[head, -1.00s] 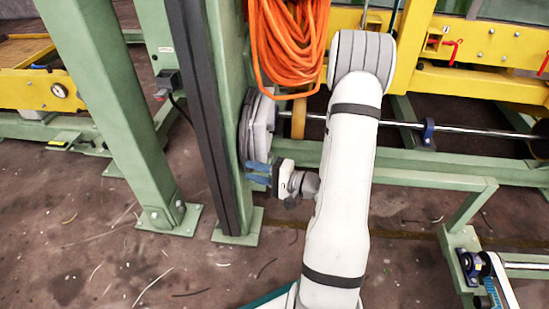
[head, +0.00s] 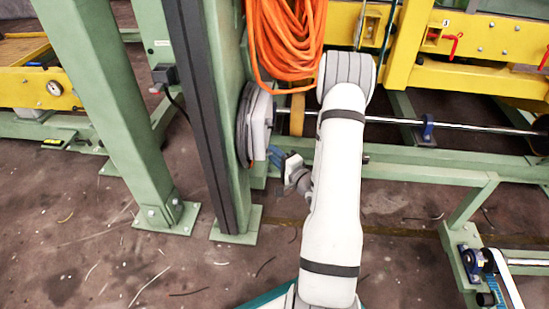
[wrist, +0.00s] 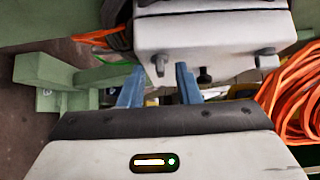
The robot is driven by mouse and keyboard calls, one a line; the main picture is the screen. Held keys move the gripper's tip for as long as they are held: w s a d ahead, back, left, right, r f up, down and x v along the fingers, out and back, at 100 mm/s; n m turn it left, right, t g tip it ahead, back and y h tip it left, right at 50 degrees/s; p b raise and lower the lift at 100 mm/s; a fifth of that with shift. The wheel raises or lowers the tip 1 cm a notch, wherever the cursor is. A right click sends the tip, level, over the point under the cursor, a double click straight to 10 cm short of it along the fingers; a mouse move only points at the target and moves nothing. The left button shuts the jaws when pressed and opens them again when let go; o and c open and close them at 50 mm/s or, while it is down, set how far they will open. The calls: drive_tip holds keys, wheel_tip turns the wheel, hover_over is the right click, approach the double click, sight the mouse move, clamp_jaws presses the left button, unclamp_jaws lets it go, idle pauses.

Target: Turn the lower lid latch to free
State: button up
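A pale grey box (head: 261,124) is mounted on the green column in the head view. Its face fills the upper part of the wrist view (wrist: 215,42), with two small grey latches and a black knob (wrist: 205,75) between them. The wrist view is rolled, with the orange cable side at right, so the left latch (wrist: 160,64) appears to be the lower one. My gripper (wrist: 158,84) is open, its blue fingers apart, with this latch between them in the picture. I cannot tell whether they touch it. In the head view my gripper (head: 276,156) is just below and right of the box.
The upper latch (wrist: 267,61) sits at the right in the wrist view. Orange cable coils (head: 287,40) hang above the box, close to my arm. A steel shaft (head: 390,121) and green frame rails (head: 420,174) run behind my arm.

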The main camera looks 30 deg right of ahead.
drive_tip(key=shift+w, duration=0.1)
drive_tip(key=shift+c, duration=0.5)
clamp_jaws()
drive_tip(key=shift+a, duration=0.1)
drive_tip(key=shift+r+p, duration=0.15)
drive_tip(key=shift+p, duration=0.2)
drive_tip(key=shift+w+d+r+m+g+y+p, duration=0.25)
drive_tip(key=shift+m+g+y+p, duration=0.4)
drive_tip(key=shift+m+g+p, duration=2.1)
drive_tip(key=shift+w+d+r+m+g+y+p, duration=0.25)
drive_tip(key=shift+g+y+p, duration=0.85)
drive_tip(key=shift+p, duration=3.5)
drive_tip(key=shift+w+d+r+m+g+y+p, duration=0.1)
drive_tip(key=shift+w+r+m+g+y+p, duration=0.2)
drive_tip(key=shift+m+g+p, duration=2)
drive_tip(key=n+p, duration=0.1)
drive_tip(key=p, duration=0.2)
drive_tip(key=shift+n, duration=0.3)
